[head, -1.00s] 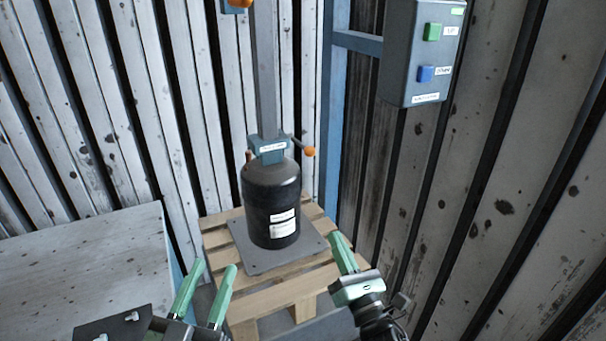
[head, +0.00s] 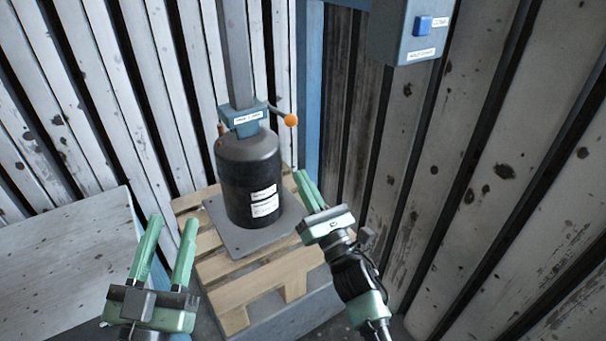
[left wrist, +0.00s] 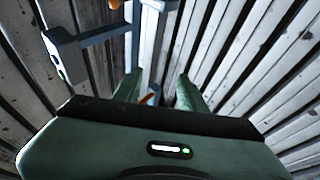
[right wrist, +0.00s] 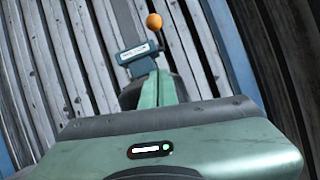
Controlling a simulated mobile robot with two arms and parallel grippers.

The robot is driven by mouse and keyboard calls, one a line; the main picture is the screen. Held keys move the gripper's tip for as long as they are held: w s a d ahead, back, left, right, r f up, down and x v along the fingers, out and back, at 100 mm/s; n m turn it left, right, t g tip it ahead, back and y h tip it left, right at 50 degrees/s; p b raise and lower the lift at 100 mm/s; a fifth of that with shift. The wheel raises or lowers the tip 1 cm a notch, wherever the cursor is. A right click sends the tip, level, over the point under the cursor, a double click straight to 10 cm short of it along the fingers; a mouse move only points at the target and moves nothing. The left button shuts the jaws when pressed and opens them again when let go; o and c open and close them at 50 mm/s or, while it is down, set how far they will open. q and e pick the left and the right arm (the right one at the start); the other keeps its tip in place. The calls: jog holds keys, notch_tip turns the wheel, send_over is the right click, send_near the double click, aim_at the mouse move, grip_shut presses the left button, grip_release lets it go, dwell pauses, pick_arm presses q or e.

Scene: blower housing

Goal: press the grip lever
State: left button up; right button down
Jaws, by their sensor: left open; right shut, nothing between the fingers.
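A lever with an orange ball end (head: 290,120) sticks out to the right from a labelled blue clamp block (head: 243,119) on the grey post above a black cylinder (head: 249,180). I cannot read the label. The ball (right wrist: 154,22) and the block (right wrist: 137,52) also show in the right wrist view, beyond the fingertips. My right gripper (head: 300,176) is shut and empty, below the ball and just right of the cylinder, apart from the lever. My left gripper (head: 172,222) is open and empty, left of the cylinder and lower than the block.
The cylinder stands on a grey plate (head: 232,238) on a wooden pallet (head: 250,283). A grey control box (head: 405,40) with a blue button hangs at the upper right. A pale bench (head: 65,260) lies at left. Slatted walls close in behind and at right.

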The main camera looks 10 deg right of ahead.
send_near(277, 113)
notch_tip(277, 113, down, 3)
jog(key=w+a, duration=0.2)
pick_arm(q)
jog(key=shift+s+r, duration=0.1)
jog(key=shift+r, duration=0.1)
pick_arm(e)
jog(key=r, duration=0.1)
jog(key=d+r, duration=0.1)
jog(key=r, duration=0.1)
jog(key=shift+d+r, duration=0.15)
jog(key=shift+r, duration=0.2)
